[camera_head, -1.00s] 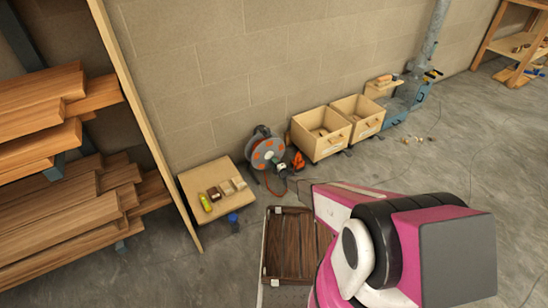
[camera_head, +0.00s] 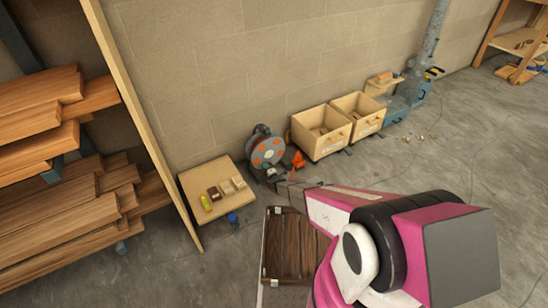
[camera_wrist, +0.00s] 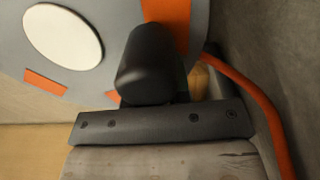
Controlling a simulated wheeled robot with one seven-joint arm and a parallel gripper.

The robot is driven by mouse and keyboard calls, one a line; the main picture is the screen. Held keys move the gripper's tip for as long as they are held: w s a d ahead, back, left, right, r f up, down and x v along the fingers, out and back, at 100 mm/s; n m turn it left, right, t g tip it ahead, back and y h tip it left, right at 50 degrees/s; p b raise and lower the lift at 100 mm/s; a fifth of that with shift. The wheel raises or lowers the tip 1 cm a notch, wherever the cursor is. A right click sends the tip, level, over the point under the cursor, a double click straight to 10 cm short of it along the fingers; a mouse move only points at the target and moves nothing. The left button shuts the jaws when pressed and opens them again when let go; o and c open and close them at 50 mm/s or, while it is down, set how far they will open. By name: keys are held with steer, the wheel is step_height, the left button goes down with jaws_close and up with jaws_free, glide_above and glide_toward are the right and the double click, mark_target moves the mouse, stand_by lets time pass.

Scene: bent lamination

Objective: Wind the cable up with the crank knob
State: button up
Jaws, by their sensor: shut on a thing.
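The cable reel (camera_head: 267,149), a grey disc with orange patches on a dark frame, stands on the floor against the wall. In the wrist view the grey reel face (camera_wrist: 105,20) fills the upper left, with a white round hub. The black crank knob (camera_wrist: 150,60) sticks out from it. My gripper (camera_wrist: 160,122) is at the knob's near end and shut on it; the knob hides the far finger. In the head view my gripper (camera_head: 277,181) reaches the reel's lower right. An orange cable (camera_wrist: 262,95) curves down the right side of the wrist view.
A low wooden platform (camera_head: 188,181) with small blocks stands left of the reel. Two wooden bins (camera_head: 318,150) stand to its right, with a small orange object (camera_head: 298,160) between. Lumber racks fill the left.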

steer(key=s+f, duration=0.1)
steer(key=s+a+f, duration=0.1)
steer(key=s+f, duration=0.1)
steer(key=s+a+f, duration=0.1)
steer(key=shift+s+a+f, duration=0.15)
steer(key=shift+s+f, duration=0.05)
steer(key=shift+f, duration=0.1)
jaws_close()
steer(key=shift+s+a+r, duration=0.35)
steer(key=shift+s+a, duration=0.05)
steer(key=shift+a, duration=0.2)
steer(key=shift+s+a+r, duration=0.35)
steer(key=shift+a, duration=0.2)
steer(key=shift+s+a+r, duration=0.35)
steer(key=shift+s+a, duration=0.05)
steer(key=shift+a, duration=0.2)
steer(key=shift+s+a+r, duration=1)
steer(key=shift+a+r, duration=0.4)
steer(key=shift+r, duration=1.35)
steer(key=shift+s+a+r, duration=0.95)
steer(key=shift+a+r, duration=0.4)
steer(key=shift+r, duration=1.45)
steer(key=shift+s+a+r, duration=1)
steer(key=shift+a+r, duration=0.4)
steer(key=shift+r, duration=1.35)
steer(key=shift+a+r, duration=0.1)
steer(key=shift+r, duration=0.25)
